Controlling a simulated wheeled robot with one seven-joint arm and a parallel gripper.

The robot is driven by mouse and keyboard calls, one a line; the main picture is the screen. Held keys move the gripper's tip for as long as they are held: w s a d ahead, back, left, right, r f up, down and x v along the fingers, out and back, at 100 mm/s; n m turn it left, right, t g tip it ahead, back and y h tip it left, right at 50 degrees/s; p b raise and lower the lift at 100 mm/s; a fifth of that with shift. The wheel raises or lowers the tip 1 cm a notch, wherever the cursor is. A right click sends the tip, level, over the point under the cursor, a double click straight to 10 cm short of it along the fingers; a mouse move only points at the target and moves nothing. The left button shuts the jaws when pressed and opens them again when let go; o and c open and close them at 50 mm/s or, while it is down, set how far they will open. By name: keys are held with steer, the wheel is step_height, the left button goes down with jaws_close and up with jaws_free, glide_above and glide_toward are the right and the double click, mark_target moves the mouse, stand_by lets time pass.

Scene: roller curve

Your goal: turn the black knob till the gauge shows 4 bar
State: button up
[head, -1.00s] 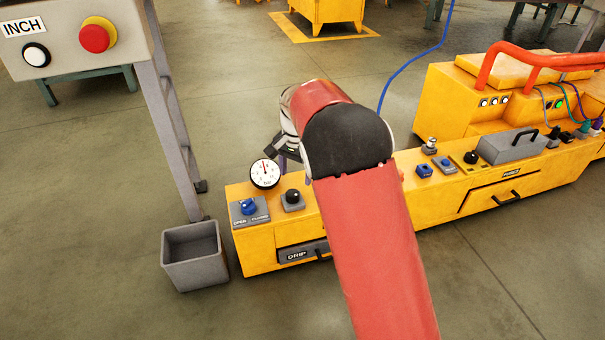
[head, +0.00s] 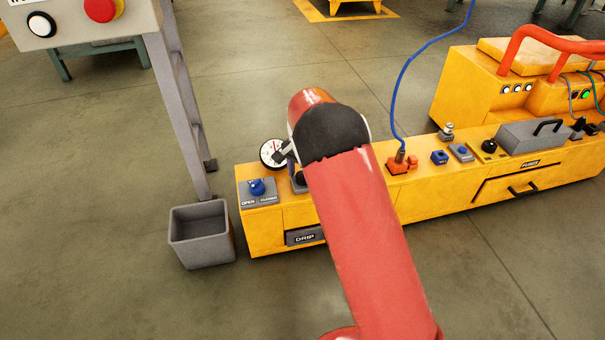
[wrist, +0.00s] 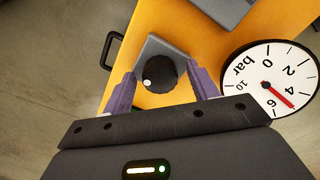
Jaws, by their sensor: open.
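The black knob (wrist: 160,74) with a white dot sits on a grey square plate (wrist: 150,48) on the yellow bench. My gripper (wrist: 161,76) is open, with one purple finger on each side of the knob in the wrist view. A gap shows between the fingers and the knob. The white gauge (wrist: 270,78) is right of the knob; its red needle points between 4 and 6. In the head view the gauge (head: 270,151) is partly covered by my gripper (head: 285,155), and the knob is mostly hidden by my arm.
A blue knob marked OPEN and CLOSED (head: 257,187) sits at the bench's left end. A grey bin (head: 201,235) stands on the floor to its left. A drawer marked DRIP (head: 306,237) is below. A blue cable (head: 398,110) runs to a connector on the bench.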

steer(key=c, duration=1)
steer(key=shift+r, duration=0.1)
steer(key=shift+n+p, duration=0.55)
steer(key=shift+n, duration=0.55)
steer(key=shift+n+p, duration=0.45)
steer(key=shift+n, duration=1.35)
steer(key=o, duration=1)
